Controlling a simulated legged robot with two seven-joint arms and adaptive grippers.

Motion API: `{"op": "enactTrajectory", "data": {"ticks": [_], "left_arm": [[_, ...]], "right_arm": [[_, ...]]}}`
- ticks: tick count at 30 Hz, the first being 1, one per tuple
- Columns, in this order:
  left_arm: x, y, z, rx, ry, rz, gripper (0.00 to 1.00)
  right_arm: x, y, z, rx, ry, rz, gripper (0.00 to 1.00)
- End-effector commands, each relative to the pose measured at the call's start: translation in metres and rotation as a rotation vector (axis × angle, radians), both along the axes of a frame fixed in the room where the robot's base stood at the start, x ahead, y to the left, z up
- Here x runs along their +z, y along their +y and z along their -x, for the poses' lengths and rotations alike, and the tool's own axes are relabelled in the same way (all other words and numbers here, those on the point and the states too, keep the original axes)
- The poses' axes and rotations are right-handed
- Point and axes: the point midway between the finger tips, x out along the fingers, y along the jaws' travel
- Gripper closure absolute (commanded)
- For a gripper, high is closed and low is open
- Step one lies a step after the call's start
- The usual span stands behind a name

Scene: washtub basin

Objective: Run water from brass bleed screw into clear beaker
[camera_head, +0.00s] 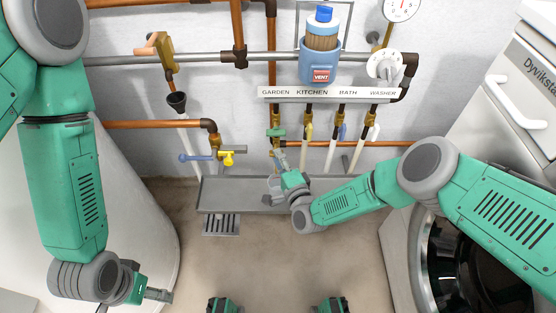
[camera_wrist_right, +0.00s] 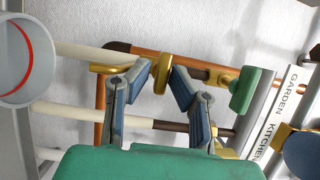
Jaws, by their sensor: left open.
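A brass piece (camera_wrist_right: 162,72), which looks like the bleed screw, is on the pipe below the green-handled garden valve (camera_head: 275,132). My right gripper (camera_head: 279,156) is raised to that valve. In the right wrist view its two fingertips (camera_wrist_right: 162,78) are apart, with the brass piece between or just beyond them; contact cannot be told. A pale, round, see-through vessel (camera_head: 273,185), probably the clear beaker, is beside the right gripper over the grey trough. A round vessel with a red ring (camera_wrist_right: 18,62) shows at the wrist view's left edge. My left gripper (camera_head: 160,295) is open and empty at lower left.
Several valves hang under the labelled strip (camera_head: 330,93). A grey trough (camera_head: 240,196) and a floor grate (camera_head: 221,224) are below. A blue vent canister (camera_head: 320,62) is above. A white tank (camera_head: 130,225) is left, a washer (camera_head: 405,255) right. Central floor is free.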

Motion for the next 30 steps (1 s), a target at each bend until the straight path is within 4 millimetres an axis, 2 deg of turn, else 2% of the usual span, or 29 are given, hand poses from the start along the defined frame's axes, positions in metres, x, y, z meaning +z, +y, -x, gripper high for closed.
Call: {"op": "enactTrajectory", "data": {"ticks": [10,11,12,23,30], "left_arm": [[-0.0016,-0.0001,-0.0001,0.0,0.0,0.0,0.21],[-0.0016,0.0,-0.0001,0.0,0.0,0.0,0.21],[-0.0016,0.0,-0.0001,0.0,0.0,0.0,0.21],[-0.0005,0.0,0.0,0.0,0.0,0.0,0.21],[0.005,0.0,-0.0001,0.0,0.0,0.0,0.21]], "right_arm": [[0.0007,0.0015,-0.0047,0.0,0.0,0.0,0.81],[0.0007,0.0015,-0.0047,0.0,0.0,0.0,0.88],[0.0006,0.0015,-0.0046,0.0,0.0,0.0,1.0],[-0.0001,0.0013,-0.0041,0.001,0.003,0.02,1.0],[0.0007,0.0011,-0.0038,0.001,0.005,0.128,1.0]]}}
